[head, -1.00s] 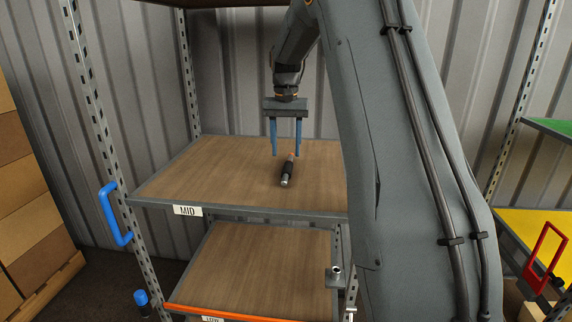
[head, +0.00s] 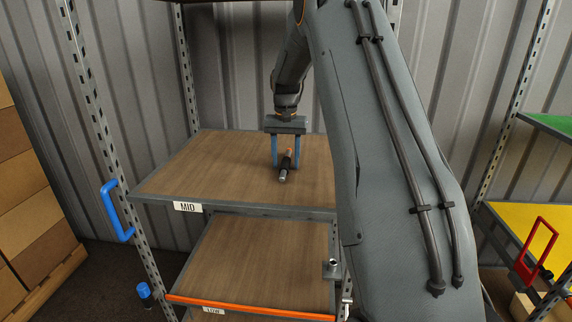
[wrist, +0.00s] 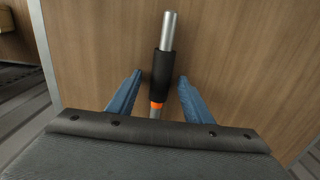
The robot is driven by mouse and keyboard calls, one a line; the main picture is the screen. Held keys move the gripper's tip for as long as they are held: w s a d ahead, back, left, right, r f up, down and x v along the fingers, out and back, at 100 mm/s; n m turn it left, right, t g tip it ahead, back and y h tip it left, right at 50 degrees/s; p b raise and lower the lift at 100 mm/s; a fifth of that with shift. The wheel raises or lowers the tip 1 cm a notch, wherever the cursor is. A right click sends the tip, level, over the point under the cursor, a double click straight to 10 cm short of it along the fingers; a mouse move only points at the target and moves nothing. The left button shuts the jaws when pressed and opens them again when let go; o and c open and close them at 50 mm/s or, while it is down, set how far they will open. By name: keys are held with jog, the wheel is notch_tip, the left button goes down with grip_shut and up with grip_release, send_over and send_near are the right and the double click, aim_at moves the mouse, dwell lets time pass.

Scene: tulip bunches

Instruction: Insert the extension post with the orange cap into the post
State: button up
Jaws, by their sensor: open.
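The extension post (head: 283,175) lies on its side on the wooden MID shelf (head: 200,172). In the wrist view the extension post (wrist: 163,66) has a bare silver end, a black sleeve and an orange band, with a grey part beyond the band. My gripper (head: 286,164) is open and points down over it. In the wrist view its blue fingers stand on either side of the post, with gaps on both sides. A short metal post stub (head: 332,264) stands on a bracket at the lower shelf's right side; I take it for the post.
A lower shelf (head: 225,275) with an orange front edge is below. A blue handle (head: 116,212) is on the left upright, and a blue-capped object (head: 144,291) stands near the floor. Boxes are at far left. A red handle (head: 540,245) is at right. The MID shelf is otherwise clear.

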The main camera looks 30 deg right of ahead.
grip_shut()
